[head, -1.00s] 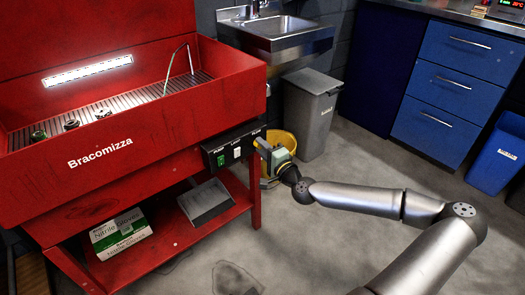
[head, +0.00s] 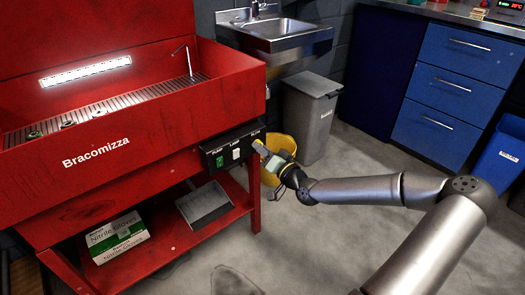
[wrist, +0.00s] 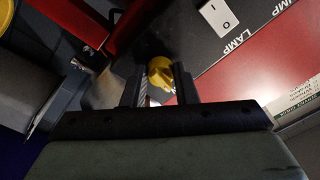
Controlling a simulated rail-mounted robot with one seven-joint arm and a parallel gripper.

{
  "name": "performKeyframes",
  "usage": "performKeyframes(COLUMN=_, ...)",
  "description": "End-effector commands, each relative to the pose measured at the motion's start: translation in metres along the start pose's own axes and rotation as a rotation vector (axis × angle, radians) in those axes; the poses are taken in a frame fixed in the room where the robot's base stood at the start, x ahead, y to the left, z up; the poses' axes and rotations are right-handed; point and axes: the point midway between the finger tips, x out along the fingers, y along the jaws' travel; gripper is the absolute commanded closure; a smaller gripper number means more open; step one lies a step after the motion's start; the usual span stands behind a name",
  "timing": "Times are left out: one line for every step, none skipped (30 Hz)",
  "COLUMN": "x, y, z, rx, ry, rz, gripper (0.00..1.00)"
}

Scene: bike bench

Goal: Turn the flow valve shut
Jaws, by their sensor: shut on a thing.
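The flow valve is a yellow knob (wrist: 160,74) on the dark control panel (head: 232,147), at the panel's right end. In the wrist view it sits between the two fingers of my gripper (wrist: 160,90), which is shut on it. In the head view my gripper (head: 260,150) reaches the panel's right end from the right, and its fingers cover most of the knob. The knob's exact angle is hard to read.
The panel also has a green switch (head: 219,160) and a white lamp switch (wrist: 222,14). The red parts washer (head: 150,130) stands left, with a glove box (head: 117,238) on its lower shelf. A yellow bucket (head: 283,143) and grey bin (head: 308,115) stand behind my gripper.

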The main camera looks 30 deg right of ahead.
Motion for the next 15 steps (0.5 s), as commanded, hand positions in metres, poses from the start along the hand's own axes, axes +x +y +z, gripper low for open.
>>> performKeyframes(x=-0.0002, y=0.0005, z=0.0002, rx=-0.020, ry=-0.002, rz=-0.001, gripper=0.97)
performKeyframes(x=-0.0002, y=0.0005, z=0.0002, rx=-0.030, ry=-0.002, rz=-0.002, gripper=0.97)
performKeyframes(x=-0.0002, y=0.0004, z=0.0001, rx=-0.041, ry=-0.003, rz=-0.003, gripper=0.97)
performKeyframes(x=-0.0002, y=0.0005, z=0.0000, rx=-0.048, ry=-0.003, rz=-0.004, gripper=0.97)
performKeyframes(x=-0.0002, y=0.0004, z=0.0000, rx=-0.055, ry=-0.003, rz=-0.004, gripper=0.97)
performKeyframes(x=-0.0002, y=0.0004, z=-0.0001, rx=-0.062, ry=-0.003, rz=-0.005, gripper=0.97)
performKeyframes(x=-0.0002, y=0.0005, z=-0.0002, rx=-0.067, ry=-0.003, rz=-0.005, gripper=0.97)
performKeyframes(x=-0.0003, y=0.0005, z=-0.0003, rx=-0.070, ry=-0.003, rz=-0.006, gripper=0.97)
performKeyframes(x=-0.0003, y=0.0005, z=-0.0003, rx=-0.074, ry=-0.003, rz=-0.006, gripper=0.97)
performKeyframes(x=-0.0003, y=0.0005, z=-0.0004, rx=-0.076, ry=-0.003, rz=-0.006, gripper=0.97)
performKeyframes(x=-0.0003, y=0.0005, z=-0.0004, rx=-0.078, ry=-0.003, rz=-0.006, gripper=0.97)
performKeyframes(x=-0.0003, y=0.0005, z=-0.0005, rx=-0.079, ry=-0.003, rz=-0.006, gripper=0.97)
performKeyframes(x=-0.0003, y=0.0005, z=-0.0005, rx=-0.079, ry=-0.003, rz=-0.006, gripper=0.97)
performKeyframes(x=-0.0003, y=0.0005, z=-0.0005, rx=-0.080, ry=-0.003, rz=-0.006, gripper=0.97)
performKeyframes(x=-0.0003, y=0.0005, z=-0.0005, rx=-0.080, ry=-0.003, rz=-0.006, gripper=0.97)
